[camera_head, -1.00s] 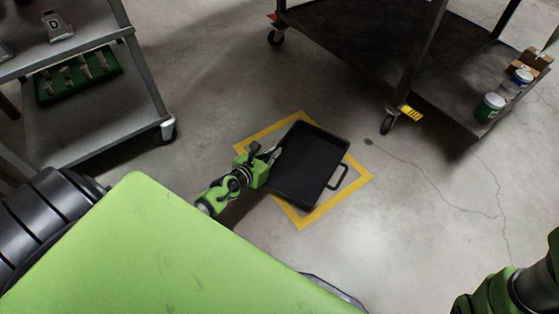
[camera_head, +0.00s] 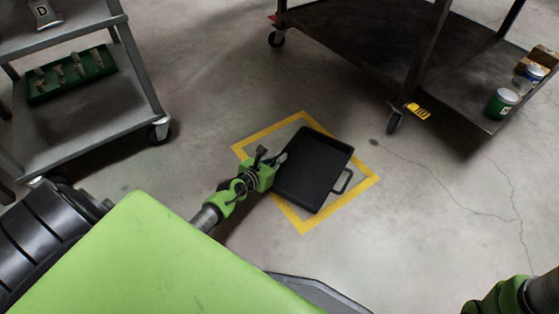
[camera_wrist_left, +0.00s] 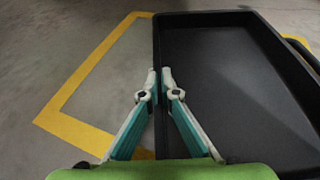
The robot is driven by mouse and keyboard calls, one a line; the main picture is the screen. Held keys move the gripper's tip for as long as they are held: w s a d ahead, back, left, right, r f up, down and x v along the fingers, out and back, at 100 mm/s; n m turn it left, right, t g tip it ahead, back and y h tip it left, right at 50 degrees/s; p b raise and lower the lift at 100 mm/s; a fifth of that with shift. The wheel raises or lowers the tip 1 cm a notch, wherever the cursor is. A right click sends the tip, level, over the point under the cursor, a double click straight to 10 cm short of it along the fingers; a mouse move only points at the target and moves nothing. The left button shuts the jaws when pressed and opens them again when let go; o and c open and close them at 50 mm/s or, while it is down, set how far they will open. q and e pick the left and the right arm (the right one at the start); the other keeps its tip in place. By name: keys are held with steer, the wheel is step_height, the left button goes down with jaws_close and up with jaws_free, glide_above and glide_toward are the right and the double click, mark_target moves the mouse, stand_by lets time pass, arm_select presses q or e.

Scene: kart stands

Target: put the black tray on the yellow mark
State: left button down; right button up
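The black tray (camera_head: 314,172) is a shallow rectangular pan with a loop handle on its right side. In the head view it lies over the yellow mark (camera_head: 351,202), a square outline on the floor, turned relative to it and covering part of its lower left side. I cannot tell whether the tray touches the floor. My left gripper (camera_head: 274,160) is at the tray's left edge. In the left wrist view its fingers (camera_wrist_left: 160,82) pinch the tray's rim, one outside and one inside. My right gripper is out of view; only part of that arm shows at the lower right.
A dark cart (camera_head: 367,47) stands at the top right, with cans (camera_head: 502,103) on its lower shelf. A grey shelf cart (camera_head: 92,122) at the left holds a green tray (camera_head: 72,73). The floor around the mark is clear.

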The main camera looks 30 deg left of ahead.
arm_select(q)
steer(key=c, duration=2.3)
jaws_free()
steer(key=shift+s, duration=0.15)
steer(key=shift+s+r+p, duration=0.2)
steer(key=shift+s+p, duration=0.05)
steer(key=shift+p, duration=0.1)
steer(key=p+v, duration=0.5)
steer(key=v, duration=0.5)
steer(key=shift+s+a, duration=0.1)
steer(key=shift+s, duration=0.1)
steer(key=shift+s+r, duration=0.2)
steer(key=shift+s, duration=0.2)
